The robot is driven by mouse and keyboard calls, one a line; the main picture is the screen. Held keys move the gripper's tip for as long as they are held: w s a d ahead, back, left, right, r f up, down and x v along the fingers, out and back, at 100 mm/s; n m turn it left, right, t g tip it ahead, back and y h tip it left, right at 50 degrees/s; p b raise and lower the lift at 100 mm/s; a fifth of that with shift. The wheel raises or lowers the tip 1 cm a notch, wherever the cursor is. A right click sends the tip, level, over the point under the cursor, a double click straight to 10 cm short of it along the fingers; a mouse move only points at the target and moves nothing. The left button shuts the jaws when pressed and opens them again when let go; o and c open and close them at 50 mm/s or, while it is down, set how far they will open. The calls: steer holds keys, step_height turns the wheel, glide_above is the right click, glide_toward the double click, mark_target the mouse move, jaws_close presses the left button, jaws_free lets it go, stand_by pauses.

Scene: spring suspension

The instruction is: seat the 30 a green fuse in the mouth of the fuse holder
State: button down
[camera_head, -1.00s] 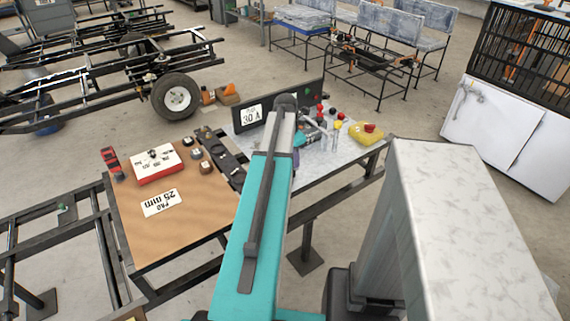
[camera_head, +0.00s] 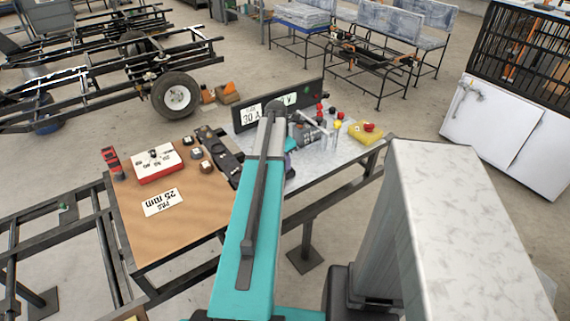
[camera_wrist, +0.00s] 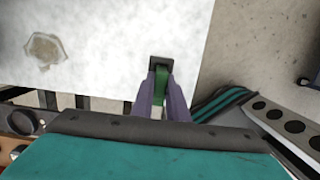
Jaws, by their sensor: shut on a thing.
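In the wrist view, my gripper (camera_wrist: 160,100) is shut on a green piece, the green fuse (camera_wrist: 161,82), held between its two purple fingers. A small dark square block (camera_wrist: 161,62) shows at the far end of the fuse; I cannot tell whether it is part of the fuse or the fuse holder. The pale tabletop lies behind it. In the head view, my arm hides most of the gripper and the fuse. I cannot make out the fuse holder's mouth for certain in either view.
A dark panel (camera_head: 291,100) with a "30 A" card (camera_head: 251,115) stands at the table's back. Several coloured knobs and a grey-black device (camera_head: 306,134) stand right of my arm, with a yellow item (camera_head: 364,134) beyond. A red-and-white box (camera_head: 156,164) sits on the brown mat (camera_head: 190,217).

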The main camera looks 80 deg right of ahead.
steer(key=shift+f, duration=0.4)
steer(key=shift+f, duration=0.15)
steer(key=c, duration=1.7)
jaws_free()
steer(key=shift+c, duration=0.2)
step_height(320, 180, up, 12)
steer(key=w+a, duration=0.1)
steer(key=shift+w+a+b, duration=0.15)
steer(key=shift+b, duration=0.3)
